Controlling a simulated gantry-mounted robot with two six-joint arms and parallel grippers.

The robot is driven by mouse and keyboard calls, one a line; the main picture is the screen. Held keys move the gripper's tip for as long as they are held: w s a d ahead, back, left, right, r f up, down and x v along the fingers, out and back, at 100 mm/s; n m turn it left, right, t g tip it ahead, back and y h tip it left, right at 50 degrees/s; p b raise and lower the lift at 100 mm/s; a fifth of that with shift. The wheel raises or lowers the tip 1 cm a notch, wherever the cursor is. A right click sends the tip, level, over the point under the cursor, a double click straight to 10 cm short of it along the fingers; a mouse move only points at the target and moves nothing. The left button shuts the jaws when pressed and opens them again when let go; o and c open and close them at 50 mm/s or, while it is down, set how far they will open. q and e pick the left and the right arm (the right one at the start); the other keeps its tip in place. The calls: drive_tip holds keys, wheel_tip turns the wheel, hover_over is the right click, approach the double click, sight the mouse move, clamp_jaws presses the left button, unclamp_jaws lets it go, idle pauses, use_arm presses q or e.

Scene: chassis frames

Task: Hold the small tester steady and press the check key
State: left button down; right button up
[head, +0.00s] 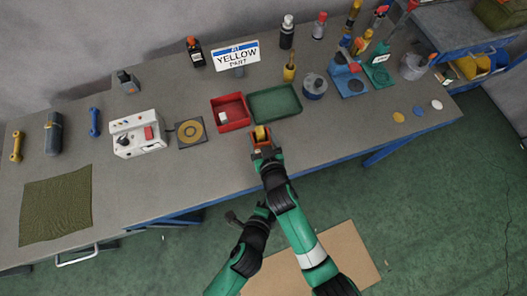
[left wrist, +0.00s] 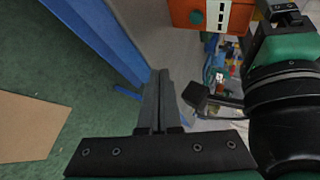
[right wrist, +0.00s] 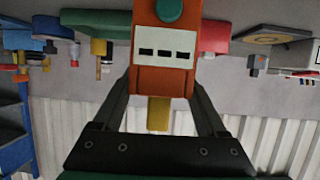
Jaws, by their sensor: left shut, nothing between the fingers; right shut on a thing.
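The small tester is an orange box (head: 265,142) held above the table's front edge in the head view. In the right wrist view the tester (right wrist: 165,72) shows a green round button (right wrist: 169,9), a white panel with three dark slots and a yellow block (right wrist: 158,114) at its end. My right gripper (head: 262,152) is shut on the tester, with a finger on either side. The tester (left wrist: 212,14) also shows at the top of the left wrist view. My left gripper (left wrist: 160,78) is shut and empty, below and in front of the table edge, apart from the tester.
A red tray (head: 244,124) with a white item and a green tray (head: 290,113) stand just behind the tester. A white device (head: 138,146) stands to the left. The blue table frame (left wrist: 112,35) is near my left gripper.

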use_arm(q)
drive_tip(key=w, duration=0.2)
drive_tip(key=w+a, duration=0.1)
drive_tip(key=w, duration=0.2)
drive_tip(key=w+a, duration=0.1)
drive_tip(key=w, duration=0.2)
drive_tip(key=shift+w, duration=0.1)
idle(1.9)
drive_tip(key=shift+w, duration=0.4)
drive_tip(key=shift+w+a, duration=0.1)
drive_tip(key=shift+w, duration=0.05)
idle(0.4)
drive_tip(key=shift+w+r, duration=0.15)
drive_tip(key=shift+w, duration=0.3)
use_arm(e)
drive_tip(key=shift+s+f, duration=0.1)
idle(0.3)
use_arm(q)
drive_tip(key=shift+s+d+r, duration=0.15)
drive_tip(key=shift+s+d, duration=0.05)
drive_tip(key=shift+s, duration=0.65)
drive_tip(key=shift+s, duration=0.15)
